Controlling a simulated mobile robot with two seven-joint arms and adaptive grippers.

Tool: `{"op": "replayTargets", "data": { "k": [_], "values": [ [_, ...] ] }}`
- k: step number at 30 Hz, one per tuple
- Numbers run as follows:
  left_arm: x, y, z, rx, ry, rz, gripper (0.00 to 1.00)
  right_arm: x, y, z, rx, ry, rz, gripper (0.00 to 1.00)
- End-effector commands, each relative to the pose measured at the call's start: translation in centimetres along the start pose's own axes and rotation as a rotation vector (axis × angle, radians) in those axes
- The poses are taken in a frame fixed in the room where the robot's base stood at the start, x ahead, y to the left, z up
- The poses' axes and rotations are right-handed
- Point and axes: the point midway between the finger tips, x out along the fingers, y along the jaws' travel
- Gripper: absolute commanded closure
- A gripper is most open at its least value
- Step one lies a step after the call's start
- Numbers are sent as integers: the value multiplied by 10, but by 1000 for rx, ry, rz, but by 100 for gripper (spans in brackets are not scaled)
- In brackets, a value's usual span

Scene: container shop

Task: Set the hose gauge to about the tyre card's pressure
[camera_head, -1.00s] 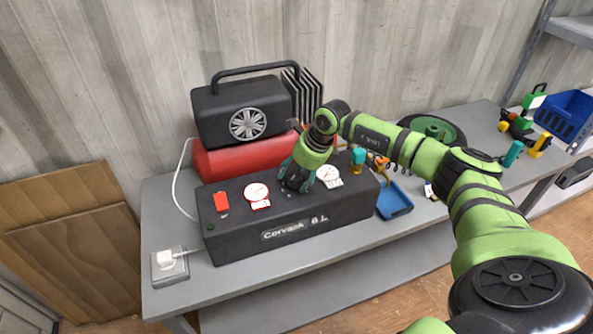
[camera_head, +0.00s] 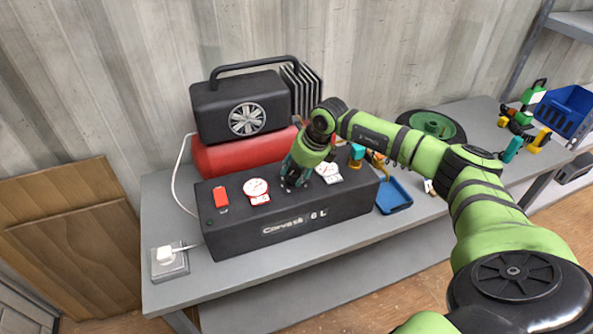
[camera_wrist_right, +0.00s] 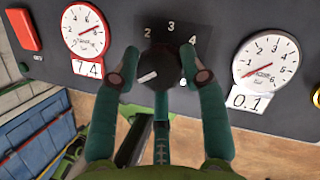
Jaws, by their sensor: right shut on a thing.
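My right gripper (camera_head: 292,180) is shut on a black regulator knob (camera_wrist_right: 158,72) on top of the compressor, reaching down from above. In the wrist view its teal fingers (camera_wrist_right: 165,72) stand on both sides of the knob. The knob's white mark points to the lower left; the numbers 2, 3 and 4 show beyond it. The right gauge (camera_head: 328,170), with a label reading 0.1 (camera_wrist_right: 245,100), is right of the knob. The left gauge (camera_head: 256,188) reads 7.4 on its label (camera_wrist_right: 88,69). A tyre (camera_head: 432,127) lies behind my arm. I cannot make out the tyre card's text. My left gripper is out of view.
The black compressor box (camera_head: 290,222) has a red switch (camera_head: 221,196) at its left. A red tank (camera_head: 235,154) and black motor (camera_head: 243,108) stand behind. A blue tray (camera_head: 394,196) is at its right. A white plug sits in a socket (camera_head: 168,262). Blue crate (camera_head: 568,108) far right.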

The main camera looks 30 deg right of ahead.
Motion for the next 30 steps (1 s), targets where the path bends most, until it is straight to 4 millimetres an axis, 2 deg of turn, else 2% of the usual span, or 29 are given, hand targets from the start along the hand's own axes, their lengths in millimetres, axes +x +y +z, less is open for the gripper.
{"op": "replayTargets", "data": {
  "k": [1,11,30],
  "values": [
    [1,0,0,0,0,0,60,-4,-2,6,31,-20,-19,90],
    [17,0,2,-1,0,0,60,-3,-1,7,305,-26,-132,90],
    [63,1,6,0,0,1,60,-2,0,8,821,-25,-339,90]
  ]
}}
